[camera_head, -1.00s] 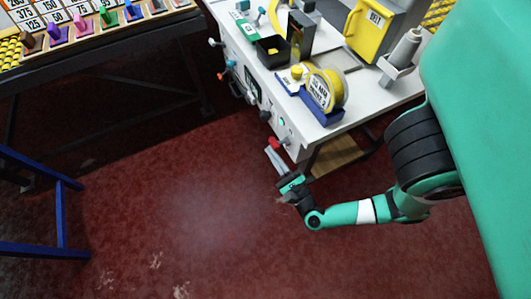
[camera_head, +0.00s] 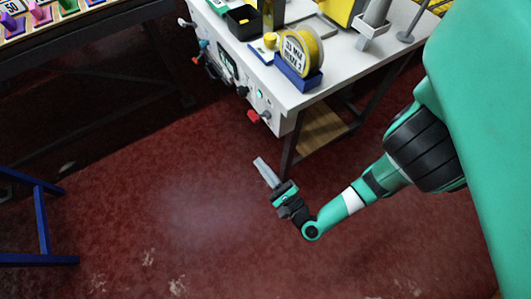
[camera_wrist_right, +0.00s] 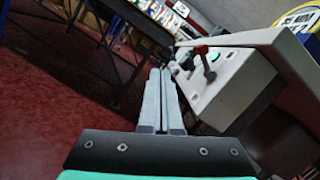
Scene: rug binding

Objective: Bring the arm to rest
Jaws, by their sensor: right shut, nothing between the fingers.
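My right gripper (camera_head: 267,172) hangs over the red floor, in front of the white workbench (camera_head: 301,98) and apart from it. Its two grey fingers lie together with nothing between them. In the right wrist view the fingers (camera_wrist_right: 160,100) are side by side, pointing toward the dark gap beside the bench's front panel. My green right arm comes in from the right, bent at the wrist. My left gripper does not show in the head view.
The bench's control panel (camera_head: 226,66) carries knobs and a red handle (camera_head: 253,116) close to my right gripper. A yellow tape roll (camera_head: 303,50) sits in a blue holder (camera_head: 298,77) near the bench edge. A blue frame (camera_head: 42,225) stands at left. The floor (camera_head: 180,200) between is clear.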

